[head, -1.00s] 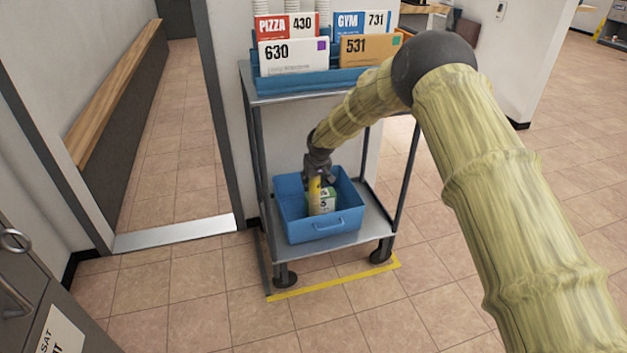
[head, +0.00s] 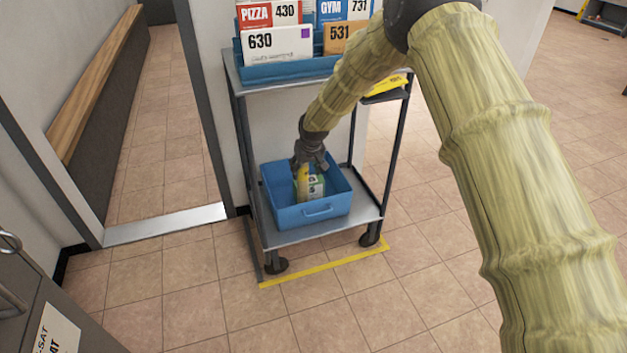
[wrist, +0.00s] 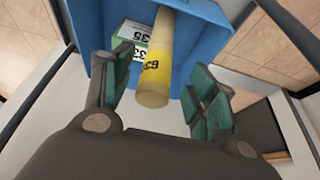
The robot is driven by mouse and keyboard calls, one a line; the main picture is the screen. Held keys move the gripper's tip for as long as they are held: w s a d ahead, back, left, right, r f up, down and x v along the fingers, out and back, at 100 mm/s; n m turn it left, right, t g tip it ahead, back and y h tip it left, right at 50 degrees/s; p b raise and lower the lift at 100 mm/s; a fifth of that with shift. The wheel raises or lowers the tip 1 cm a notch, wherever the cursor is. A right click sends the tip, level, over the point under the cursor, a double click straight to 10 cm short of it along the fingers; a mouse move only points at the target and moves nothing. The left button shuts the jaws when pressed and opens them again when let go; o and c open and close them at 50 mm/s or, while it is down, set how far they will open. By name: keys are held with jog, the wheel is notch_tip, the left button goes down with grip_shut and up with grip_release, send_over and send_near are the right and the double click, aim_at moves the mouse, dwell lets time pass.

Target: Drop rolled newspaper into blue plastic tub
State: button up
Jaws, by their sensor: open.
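The rolled newspaper (head: 303,184) is a cream roll with a yellow band. It stands tilted inside the blue plastic tub (head: 290,216), its near end pointing up toward my gripper (head: 309,165). In the wrist view the roll (wrist: 158,58) lies between the spread fingers of my gripper (wrist: 165,80), with gaps to both teal finger pads. My gripper is open just above the tub. The tub's blue inside (wrist: 205,38) shows behind the roll. The roll's lower end is hidden.
A small white and green box (head: 316,187) marked 35 sits in the tub beside the roll. The tub stands on the lower shelf of a metal cart (head: 352,226). The upper shelf holds a blue rack with numbered cards (head: 278,45). Cart posts flank the tub.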

jog(key=s+d+p, duration=0.1)
jog(key=s+d, duration=0.1)
jog(key=s, duration=0.5)
jog(key=shift+s+d, duration=0.25)
jog(key=shift+s, duration=0.1)
jog(key=s+d+f+m+g, duration=0.1)
jog(key=s+d+f, duration=0.4)
jog(key=s, duration=0.4)
jog(key=s+d+f, duration=0.2)
jog(key=s+f, duration=0.5)
jog(key=s, duration=0.1)
jog(key=s+d+f+m+g, duration=0.1)
jog(key=s+d+f, duration=0.3)
jog(key=s+f, duration=0.4)
jog(key=s+d, duration=0.3)
jog(key=s, duration=0.6)
jog(key=s+d+m+g+h, duration=0.1)
jog(key=s+d, duration=0.2)
jog(key=s, duration=0.7)
jog(key=s+d+m+g, duration=0.1)
jog(key=s+d, duration=0.3)
jog(key=s, duration=0.5)
jog(key=shift+s+f, duration=0.35)
jog(key=shift+f, duration=0.05)
jog(key=shift+p, duration=0.3)
